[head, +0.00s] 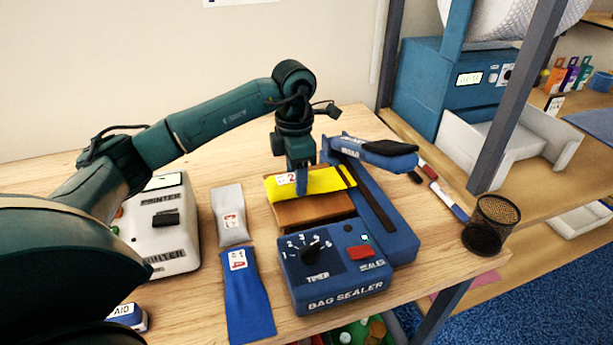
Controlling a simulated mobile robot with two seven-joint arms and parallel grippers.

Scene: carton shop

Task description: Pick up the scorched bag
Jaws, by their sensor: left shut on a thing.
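The yellow bag (325,181) has a dark stripe across its right end, which looks like the scorch mark, and a white label with a red 2. It lies flat over a brown block (312,211) behind the bag sealer's control box (335,277). My left gripper (301,188) points straight down at the bag's left part, beside the label, and is shut on the bag. The fingertips partly cover the bag, and I cannot tell whether it is lifted clear of the block. My right gripper is not in view.
The blue sealer arm (362,150) stands close to the bag's right. A grey bag (231,214) and a blue bag (248,295) lie to the left, near a white printer (164,230). Markers (448,202) and a black mesh cup (489,226) are at right.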

